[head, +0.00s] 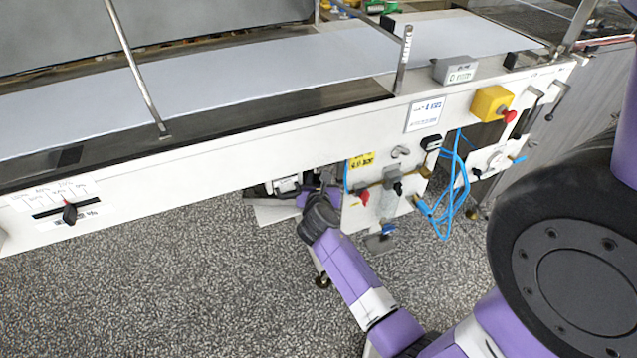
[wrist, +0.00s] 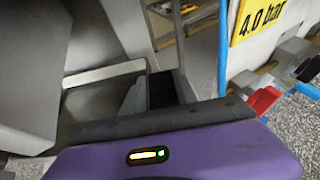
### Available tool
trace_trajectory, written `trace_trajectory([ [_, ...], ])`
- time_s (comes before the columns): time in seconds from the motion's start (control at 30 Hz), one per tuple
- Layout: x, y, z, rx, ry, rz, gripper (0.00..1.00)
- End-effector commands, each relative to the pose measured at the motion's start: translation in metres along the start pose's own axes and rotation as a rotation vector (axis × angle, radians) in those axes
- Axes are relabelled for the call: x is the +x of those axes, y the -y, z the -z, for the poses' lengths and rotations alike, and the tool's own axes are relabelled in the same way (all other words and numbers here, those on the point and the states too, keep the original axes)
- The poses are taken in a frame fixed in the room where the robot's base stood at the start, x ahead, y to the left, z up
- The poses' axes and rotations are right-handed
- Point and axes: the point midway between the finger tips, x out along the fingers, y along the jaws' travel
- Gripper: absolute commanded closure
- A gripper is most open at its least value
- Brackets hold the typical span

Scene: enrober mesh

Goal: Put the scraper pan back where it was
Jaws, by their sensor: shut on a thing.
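The scraper pan (head: 276,214) shows as a pale grey edge under the machine's front panel in the head view. In the wrist view, what looks like the pan (wrist: 104,74) is a grey metal tray with a light rim, just beyond my gripper. My gripper (head: 306,198) reaches in under the conveyor's lower edge and is shut on the pan. The wrist view shows mainly the purple gripper body across the bottom. Most of the pan is hidden under the machine.
A panel with a red knob (head: 362,196), valves and a yellow 4.0 bar label (wrist: 258,18) stands close to the right of my gripper. Blue hoses (head: 446,200) hang farther right. The conveyor's white side (head: 230,165) is overhead. The speckled floor (head: 180,290) in front is clear.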

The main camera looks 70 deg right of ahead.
Motion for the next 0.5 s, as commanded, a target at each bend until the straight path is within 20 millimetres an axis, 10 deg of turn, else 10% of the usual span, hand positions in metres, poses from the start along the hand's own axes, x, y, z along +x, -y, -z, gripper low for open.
trace_trajectory([
  [0.23,-0.0002,-0.0003,-0.0006,0.0,0.001,0.0,1.0],
  [0.27,0.0,0.0,0.0008,-0.001,0.0,0.0,0.63],
  [0.3,-0.0002,0.0,0.0004,-0.001,0.0,0.0,0.55],
  [0.5,-0.0002,-0.0001,0.0005,-0.001,0.0,0.0,0.43],
])
